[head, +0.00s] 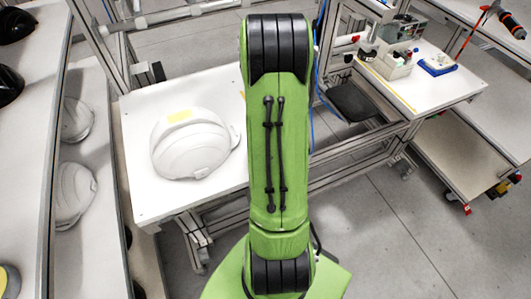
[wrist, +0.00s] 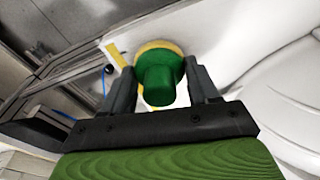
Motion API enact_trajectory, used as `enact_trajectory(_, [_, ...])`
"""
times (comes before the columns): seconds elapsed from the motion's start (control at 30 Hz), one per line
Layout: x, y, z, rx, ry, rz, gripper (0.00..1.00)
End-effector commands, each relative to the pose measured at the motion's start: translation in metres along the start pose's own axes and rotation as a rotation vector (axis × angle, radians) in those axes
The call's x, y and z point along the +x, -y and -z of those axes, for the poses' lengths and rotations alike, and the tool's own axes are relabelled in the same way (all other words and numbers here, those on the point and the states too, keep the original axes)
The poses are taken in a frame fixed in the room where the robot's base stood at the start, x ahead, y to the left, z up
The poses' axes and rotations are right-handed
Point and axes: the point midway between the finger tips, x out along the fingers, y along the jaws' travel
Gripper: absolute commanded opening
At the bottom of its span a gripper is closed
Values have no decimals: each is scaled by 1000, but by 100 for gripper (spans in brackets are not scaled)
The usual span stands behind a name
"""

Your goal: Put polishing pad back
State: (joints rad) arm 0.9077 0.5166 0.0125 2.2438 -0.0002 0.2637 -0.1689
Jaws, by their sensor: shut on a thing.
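In the wrist view the polishing pad (wrist: 158,72) is a green round knob with a yellow rim. It sits between the two dark fingers of my gripper (wrist: 163,88), which is shut on it. The pad is above or near a white surface; I cannot tell if it touches. My green arm hides the middle of the head view, and the gripper and held pad do not show there.
A second white workbench (head: 440,90) at the right holds a grey bin (head: 394,66) and a blue tray (head: 438,65). A shelf (head: 30,150) with black and white helmets runs along the left. A dark stool (head: 352,102) stands between the benches. Floor at lower right is clear.

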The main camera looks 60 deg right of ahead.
Motion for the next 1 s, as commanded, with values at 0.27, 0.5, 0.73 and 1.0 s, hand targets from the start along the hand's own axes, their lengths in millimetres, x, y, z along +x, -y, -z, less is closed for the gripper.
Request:
enact_trajectory(0.27, [3,0,0,-1,0,0,70])
enact_trajectory(0.5, [2,0,0,-1,0,0,85])
enact_trajectory(0.73, [-8,0,1,0,-3,-1,85])
enact_trajectory(1.0, [-82,0,2,0,-7,-2,85])
